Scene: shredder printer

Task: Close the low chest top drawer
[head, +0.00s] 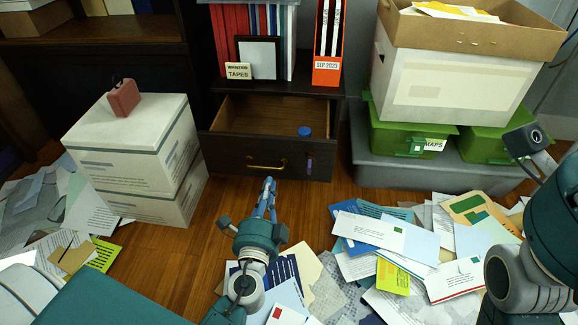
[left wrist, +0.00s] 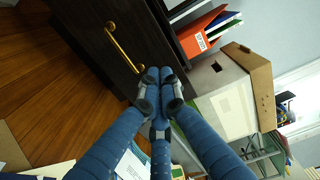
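The low chest's top drawer (head: 235,149) is pulled open, a dark wood drawer with a brass handle (head: 266,168) on its front. A small blue round item (head: 305,131) is at its right side. My left gripper (head: 268,183) is just in front of the drawer front, below the handle, with its blue fingers together and nothing seen between them. In the left wrist view the fingertips (left wrist: 157,75) meet close to the drawer front, beside the brass handle (left wrist: 122,48). Whether they touch the drawer, I cannot tell. My right arm shows at the right edge; its gripper is out of view.
Stacked white boxes (head: 137,150) stand left of the drawer, a red item (head: 123,98) on top. Green bins (head: 408,135) and a large carton (head: 450,85) stand right. Papers and envelopes (head: 400,240) cover much of the floor. An orange binder (head: 327,45) stands on the chest.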

